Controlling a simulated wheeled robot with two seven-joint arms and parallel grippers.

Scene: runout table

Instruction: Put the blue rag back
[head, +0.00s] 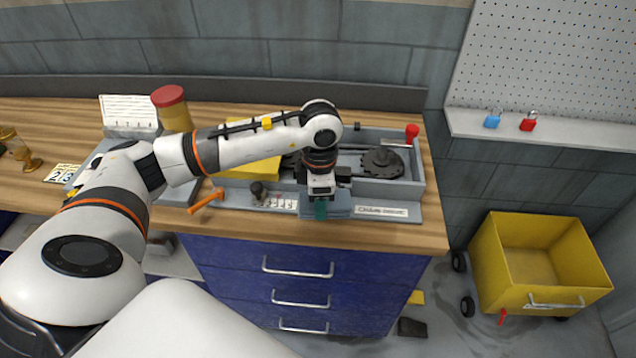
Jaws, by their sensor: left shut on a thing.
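My left gripper (321,199) points down over the front of the grey machine tray on the workbench. It is shut on a small teal-blue piece, which I take to be the blue rag (321,210). Most of the rag is hidden by the gripper or too small to make out. A flat blue-grey pad or block (342,207) lies directly under and behind the fingertips; I cannot tell whether it is part of the rag or whether the two touch. My right gripper is not in view.
The grey tray (388,213) carries a dark round part (382,163) and a red-knobbed lever (412,132). An orange-handled tool (206,201) lies left. A red-lidded yellow canister (172,108) stands behind my arm. A yellow cart (541,262) is on the floor right.

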